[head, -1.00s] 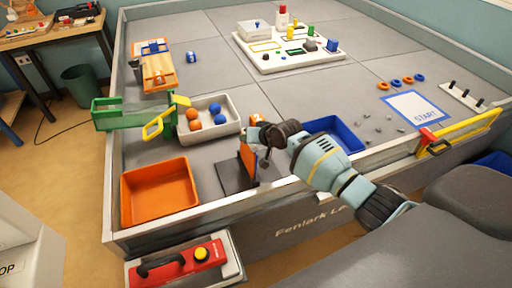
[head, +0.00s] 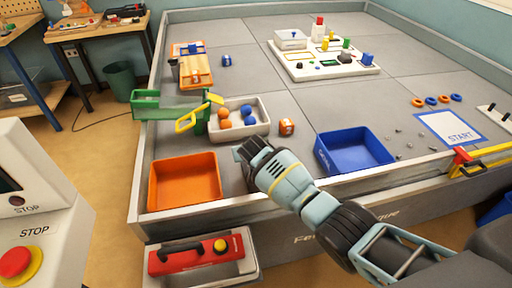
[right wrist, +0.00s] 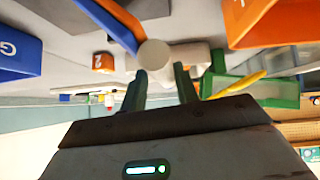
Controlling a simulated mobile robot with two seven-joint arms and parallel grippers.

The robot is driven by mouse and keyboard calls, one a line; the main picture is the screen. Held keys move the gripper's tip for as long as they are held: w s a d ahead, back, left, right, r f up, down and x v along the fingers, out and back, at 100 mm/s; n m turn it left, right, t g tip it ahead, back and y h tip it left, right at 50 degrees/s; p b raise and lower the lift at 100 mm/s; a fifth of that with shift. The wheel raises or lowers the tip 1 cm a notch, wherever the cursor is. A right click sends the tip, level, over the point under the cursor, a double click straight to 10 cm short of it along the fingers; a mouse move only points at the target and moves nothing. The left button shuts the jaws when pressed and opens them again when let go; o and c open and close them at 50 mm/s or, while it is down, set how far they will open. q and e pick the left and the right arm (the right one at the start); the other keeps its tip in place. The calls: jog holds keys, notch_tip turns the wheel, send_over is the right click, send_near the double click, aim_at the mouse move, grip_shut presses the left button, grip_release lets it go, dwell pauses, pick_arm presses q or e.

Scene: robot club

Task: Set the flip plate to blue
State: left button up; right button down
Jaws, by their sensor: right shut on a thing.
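The flip plate (right wrist: 122,22) shows in the right wrist view nearly edge-on, with blue on its left side and orange on its right. A pale round knob (right wrist: 153,53) is at its near end. My right gripper (right wrist: 160,78) has its two fingers on either side of the knob and is shut on it. In the head view my right gripper (head: 243,152) is over the near part of the table and hides the plate. My left gripper is not in view.
An orange tray (head: 152,190) is left of my right gripper, and a blue tray (head: 345,168) is to its right. A white tray (head: 264,128) with orange and blue balls and a green stand (head: 165,110) are behind. The table's raised front edge (head: 210,212) runs below my arm.

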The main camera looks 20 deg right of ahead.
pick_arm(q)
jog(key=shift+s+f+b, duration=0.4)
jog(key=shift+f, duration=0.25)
pick_arm(e)
jog(key=shift+s+a+f, duration=0.1)
jog(key=shift+a+f, duration=0.3)
jog(key=shift+f, duration=0.2)
jog(key=shift+s+a+f, duration=0.1)
jog(key=shift+a+f, duration=0.25)
jog(key=shift+f, duration=0.25)
jog(key=shift+d+f+g, duration=0.1)
jog(key=shift+f+g, duration=0.05)
jog(key=shift+g, duration=0.15)
jog(key=c, duration=1.3)
grip_release()
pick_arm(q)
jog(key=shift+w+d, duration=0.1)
pick_arm(e)
jog(key=shift+w+d, duration=0.1)
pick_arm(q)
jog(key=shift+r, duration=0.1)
pick_arm(e)
jog(key=shift+w+r, duration=0.1)
jog(key=shift+r, duration=0.2)
